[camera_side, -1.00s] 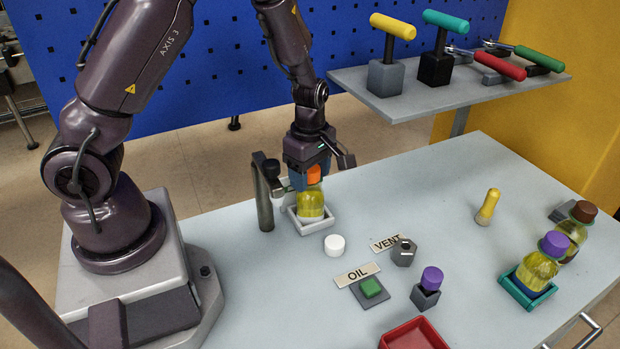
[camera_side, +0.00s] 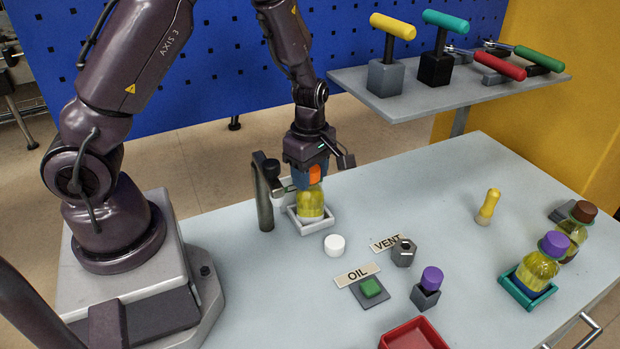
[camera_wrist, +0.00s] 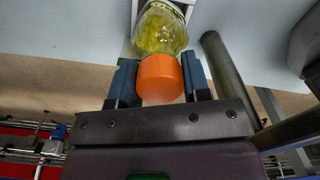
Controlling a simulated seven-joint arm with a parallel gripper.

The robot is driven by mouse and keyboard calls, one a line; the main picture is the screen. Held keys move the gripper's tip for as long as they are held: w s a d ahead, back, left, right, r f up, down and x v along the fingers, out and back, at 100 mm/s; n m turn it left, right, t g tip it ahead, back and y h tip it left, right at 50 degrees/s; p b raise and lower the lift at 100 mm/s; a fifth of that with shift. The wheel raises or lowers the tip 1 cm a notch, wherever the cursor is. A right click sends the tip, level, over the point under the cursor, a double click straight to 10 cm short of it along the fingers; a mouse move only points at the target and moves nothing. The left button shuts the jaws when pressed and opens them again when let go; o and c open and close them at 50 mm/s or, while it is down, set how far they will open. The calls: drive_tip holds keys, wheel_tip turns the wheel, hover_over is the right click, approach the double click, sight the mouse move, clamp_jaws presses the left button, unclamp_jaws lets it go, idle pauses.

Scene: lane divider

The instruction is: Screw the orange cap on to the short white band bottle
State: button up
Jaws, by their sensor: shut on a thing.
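The orange cap (camera_side: 315,174) sits at the mouth of a short bottle of yellow liquid (camera_side: 311,203). The bottle stands upright in a white square tray (camera_side: 299,222). My gripper (camera_side: 308,178) points down over the bottle, shut on the cap. In the wrist view the orange cap (camera_wrist: 160,78) is between the two blue fingers of my gripper (camera_wrist: 158,82), up against the neck of the bottle (camera_wrist: 160,30). How far the cap is threaded cannot be told. The bottle's band is mostly hidden by the tray.
A dark post (camera_side: 264,195) stands close left of the tray. A white cap (camera_side: 334,245) lies in front. A purple cap (camera_side: 432,278) sits on a grey block. Two capped bottles (camera_side: 538,268) (camera_side: 575,230) stand at right.

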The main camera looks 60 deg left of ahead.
drive_tip(key=shift+m, duration=0.9)
drive_tip(key=shift+m, duration=0.8)
drive_tip(key=shift+m, duration=0.9)
drive_tip(key=shift+m, duration=0.9)
